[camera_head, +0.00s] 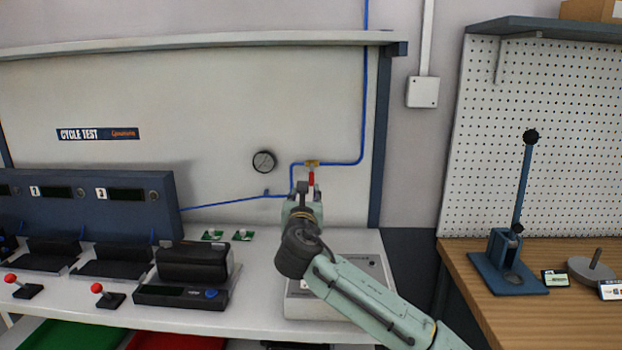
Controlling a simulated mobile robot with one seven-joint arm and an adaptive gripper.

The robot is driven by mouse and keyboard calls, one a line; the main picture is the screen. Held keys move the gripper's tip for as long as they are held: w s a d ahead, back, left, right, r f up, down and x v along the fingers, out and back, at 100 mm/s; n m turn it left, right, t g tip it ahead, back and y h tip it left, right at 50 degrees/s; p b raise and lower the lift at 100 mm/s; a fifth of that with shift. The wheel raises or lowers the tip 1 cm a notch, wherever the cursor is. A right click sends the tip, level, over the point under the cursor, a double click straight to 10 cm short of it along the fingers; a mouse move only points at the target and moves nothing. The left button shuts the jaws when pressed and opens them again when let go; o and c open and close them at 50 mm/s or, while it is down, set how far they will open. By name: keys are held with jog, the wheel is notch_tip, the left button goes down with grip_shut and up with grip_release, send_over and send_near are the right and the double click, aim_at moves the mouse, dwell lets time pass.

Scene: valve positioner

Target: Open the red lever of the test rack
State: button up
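A small red lever (311,179) hangs down below a brass valve (312,163) on the blue air line of the test rack (220,110). The lever looks upright, in line with the short drop under the valve. My gripper (303,188) is just in front of the lever's lower end and covers what lies behind it. Its fingers point toward the rack's back panel. I cannot tell whether they touch the lever or how far apart they are.
A round gauge (264,161) is left of the valve. Below my arm, a pale grey device (305,301) stands on the white bench. A black unit (193,262) and two red-knobbed joysticks are at left. A blue lever press (510,262) stands on the wooden bench at right.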

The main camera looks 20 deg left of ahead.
aim_at(312, 178)
jog(key=p+x, duration=0.1)
jog(key=x, duration=0.2)
jog(key=p+x, duration=0.1)
jog(key=x, duration=0.3)
jog(key=d+p+x, duration=0.1)
jog(key=x, duration=0.3)
jog(key=shift+w+f+p, duration=0.15)
jog(key=shift+w+p, duration=0.05)
jog(key=shift+p, duration=0.1)
jog(key=shift+c, duration=0.3)
jog(key=shift+d, duration=0.1)
grip_shut()
